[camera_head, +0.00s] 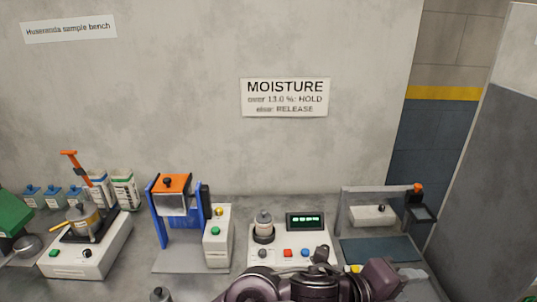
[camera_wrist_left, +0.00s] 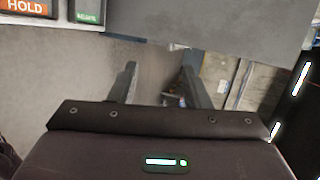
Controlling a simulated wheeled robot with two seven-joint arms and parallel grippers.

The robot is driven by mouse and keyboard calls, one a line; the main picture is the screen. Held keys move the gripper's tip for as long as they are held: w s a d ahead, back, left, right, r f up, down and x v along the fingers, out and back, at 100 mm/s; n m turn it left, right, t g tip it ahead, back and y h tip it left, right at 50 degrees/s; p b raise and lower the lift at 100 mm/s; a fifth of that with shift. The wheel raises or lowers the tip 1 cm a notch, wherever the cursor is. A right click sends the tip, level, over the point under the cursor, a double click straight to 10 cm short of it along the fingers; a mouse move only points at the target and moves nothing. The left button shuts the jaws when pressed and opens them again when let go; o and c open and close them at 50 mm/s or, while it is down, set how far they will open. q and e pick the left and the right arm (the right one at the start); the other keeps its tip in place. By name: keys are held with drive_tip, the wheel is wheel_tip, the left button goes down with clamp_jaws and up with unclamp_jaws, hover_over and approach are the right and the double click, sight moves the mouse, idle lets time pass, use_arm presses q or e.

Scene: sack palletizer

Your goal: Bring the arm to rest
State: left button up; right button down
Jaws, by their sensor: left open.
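My left arm lies along the bottom edge in the head view, in front of the bench. Its left gripper (camera_head: 412,274) points to the right, low by the blue-grey mat. In the left wrist view the two dark fingers of this gripper (camera_wrist_left: 160,85) stand apart with nothing between them. Beyond them are a grey wall-like surface and a blurred floor area. My right gripper is in neither view.
The bench holds a moisture meter (camera_head: 290,243) with a lit green display, a blue-framed press (camera_head: 160,225), a sealer-like device (camera_head: 375,215), a white mixer base (camera_head: 85,255) and bottles. An orange HOLD panel (camera_wrist_left: 25,7) shows in the wrist view.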

use_arm(q)
drive_tip(key=w+a+f+n+t+y, duration=0.3)
drive_tip(key=a+f+n+y, duration=0.1)
drive_tip(key=a+n, duration=0.7)
drive_tip(key=w+a+f+n+t+y, duration=0.25)
drive_tip(key=a+f+n+y, duration=0.2)
drive_tip(key=a+n, duration=0.6)
drive_tip(key=s+a+f+n+g+y, duration=0.2)
drive_tip(key=s+a+f+n, duration=0.15)
drive_tip(key=a, duration=0.35)
drive_tip(key=s+a+f+n+g+y, duration=0.1)
drive_tip(key=s+a+f+n+g, duration=0.15)
drive_tip(key=s+a+f, duration=0.4)
drive_tip(key=s+a+f+n+g+y, duration=0.1)
drive_tip(key=s+a+n+y, duration=0.2)
drive_tip(key=a, duration=0.6)
wheel_tip(320, 180, down, 37)
drive_tip(key=s+g+h+b, duration=0.1)
drive_tip(key=s+g+b, duration=0.1)
drive_tip(key=b, duration=0.4)
drive_tip(key=s+a+f+b, duration=0.2)
drive_tip(key=s+f+b, duration=0.2)
drive_tip(key=s+f, duration=1.5)
drive_tip(key=shift+a+f+g, duration=0.4)
drive_tip(key=shift+f, duration=0.35)
